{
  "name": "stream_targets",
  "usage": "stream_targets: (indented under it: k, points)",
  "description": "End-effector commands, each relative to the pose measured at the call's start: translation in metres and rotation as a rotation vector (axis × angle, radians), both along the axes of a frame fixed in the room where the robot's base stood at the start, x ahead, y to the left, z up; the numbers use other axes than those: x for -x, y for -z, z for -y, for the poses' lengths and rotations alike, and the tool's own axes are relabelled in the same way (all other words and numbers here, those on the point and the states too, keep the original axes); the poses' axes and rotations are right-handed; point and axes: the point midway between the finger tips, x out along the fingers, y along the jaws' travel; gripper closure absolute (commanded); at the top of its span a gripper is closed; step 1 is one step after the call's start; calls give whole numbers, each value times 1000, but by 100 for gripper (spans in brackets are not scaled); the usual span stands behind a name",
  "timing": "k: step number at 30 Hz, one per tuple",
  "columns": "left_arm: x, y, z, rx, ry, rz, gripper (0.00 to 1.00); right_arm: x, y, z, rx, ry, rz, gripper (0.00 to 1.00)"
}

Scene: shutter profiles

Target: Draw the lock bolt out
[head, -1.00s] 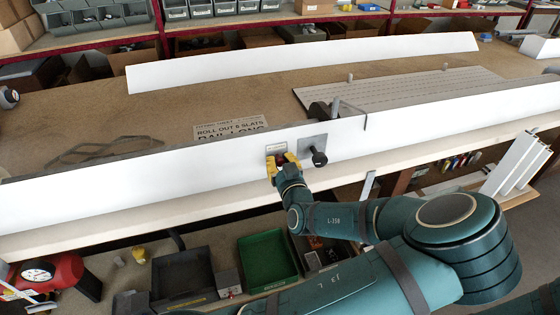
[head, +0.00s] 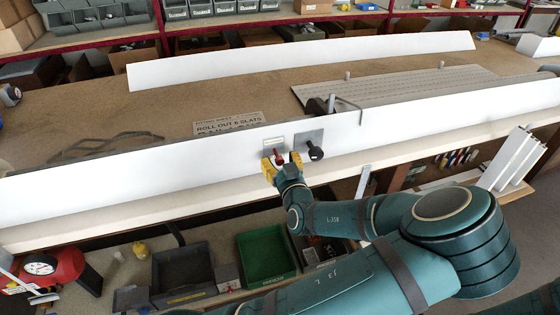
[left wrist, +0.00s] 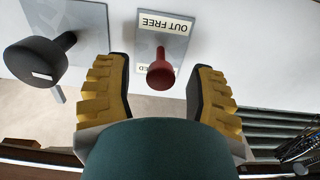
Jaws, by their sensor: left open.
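The lock bolt is a red knob (head: 279,155) on a small grey plate (head: 271,143) on the white board's front face. In the left wrist view the red knob (left wrist: 160,72) stands out from its plate (left wrist: 170,28). A label there reads OUT FREE; a second label is mostly hidden behind the knob. My left gripper (head: 281,164) is open in front of the plate. In the left wrist view its two yellow-and-black fingers stand either side of the knob, with a gap on each side. My right gripper is not in view.
A black knob (head: 314,151) on a larger grey plate sits close to the right of the bolt; it also shows in the left wrist view (left wrist: 35,62). The long white board (head: 120,170) runs along the bench front. A green bin (head: 266,254) stands below.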

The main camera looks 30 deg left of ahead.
Motion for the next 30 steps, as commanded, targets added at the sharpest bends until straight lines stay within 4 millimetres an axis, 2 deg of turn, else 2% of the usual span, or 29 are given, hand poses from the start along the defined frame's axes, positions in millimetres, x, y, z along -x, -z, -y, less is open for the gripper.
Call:
stream_targets:
  k: [8, 11, 24, 30]
  points:
    - [3, 1, 4, 2, 2, -1, 44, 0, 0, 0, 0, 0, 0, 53]
    - [11, 1, 14, 2, 2, -2, 44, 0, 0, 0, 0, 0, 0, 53]
    - [64, 0, 77, 1, 4, -1, 44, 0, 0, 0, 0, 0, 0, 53]
    - [76, 0, 90, 0, 1, 0, 44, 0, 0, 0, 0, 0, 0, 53]
